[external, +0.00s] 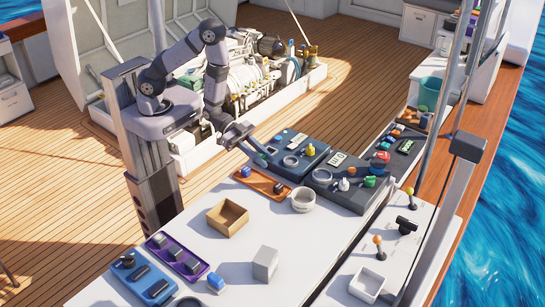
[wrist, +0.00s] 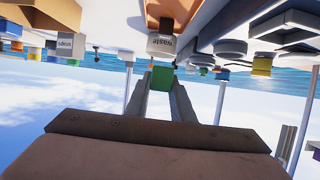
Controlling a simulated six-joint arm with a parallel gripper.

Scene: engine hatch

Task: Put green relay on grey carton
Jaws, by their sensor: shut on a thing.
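My gripper (external: 258,153) reaches out over the back of the white table, near the left end of the dark blue trays. In the wrist view, which is upside down, my gripper (wrist: 161,90) is shut on the green relay (wrist: 161,79), a small green block between the fingertips. I cannot make out the relay in the external view. The grey carton (external: 264,264) is a plain pale grey box standing on the front part of the table, well apart from my gripper.
An open brown box (external: 228,218) and a white round cup (external: 303,200) stand between my gripper and the carton. An orange tray (external: 263,184) lies near my gripper. Purple (external: 178,258) and blue (external: 143,279) trays lie left of the carton. Bare table surrounds the carton.

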